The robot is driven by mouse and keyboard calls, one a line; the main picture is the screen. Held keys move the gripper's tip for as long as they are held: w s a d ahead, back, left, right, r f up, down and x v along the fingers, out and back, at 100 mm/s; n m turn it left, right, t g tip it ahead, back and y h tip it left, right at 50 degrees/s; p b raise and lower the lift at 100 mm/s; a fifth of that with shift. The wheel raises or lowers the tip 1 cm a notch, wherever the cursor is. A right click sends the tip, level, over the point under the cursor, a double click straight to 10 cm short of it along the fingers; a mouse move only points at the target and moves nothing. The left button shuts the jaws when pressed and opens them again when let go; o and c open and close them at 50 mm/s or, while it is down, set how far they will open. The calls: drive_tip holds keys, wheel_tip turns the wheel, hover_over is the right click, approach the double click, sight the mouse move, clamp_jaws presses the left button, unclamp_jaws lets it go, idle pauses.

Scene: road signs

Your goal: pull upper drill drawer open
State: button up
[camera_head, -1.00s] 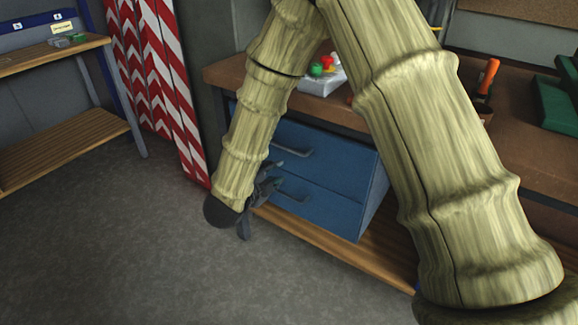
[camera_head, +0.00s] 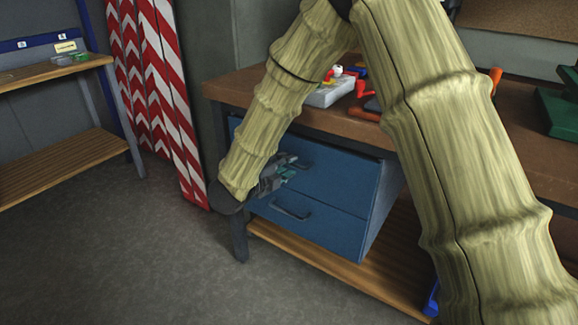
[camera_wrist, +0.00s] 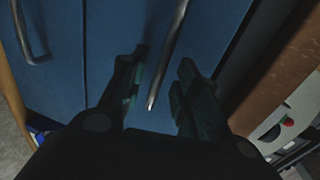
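A blue two-drawer cabinet hangs under the workbench. The upper drawer (camera_head: 345,182) looks shut, with its grey bar handle (camera_wrist: 171,48) largely hidden by my gripper in the head view. The lower drawer (camera_head: 335,231) also looks shut, and its handle (camera_head: 291,212) is in plain view. My gripper (camera_head: 284,173) is at the left part of the upper drawer's front. In the wrist view my gripper (camera_wrist: 163,72) is open, with dark green fingers on both sides of the upper handle. The handle's end lies between them, with visible gaps on both sides.
The wooden workbench top (camera_head: 235,84) lies above the drawers, with a grey control box (camera_head: 330,92) on it. A lower wooden shelf (camera_head: 335,272) runs underneath. Red-and-white striped boards (camera_head: 165,90) stand close on the left. The floor in front is clear.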

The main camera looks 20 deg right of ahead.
drive_tip(key=shift+x, duration=1.25)
clamp_jaws()
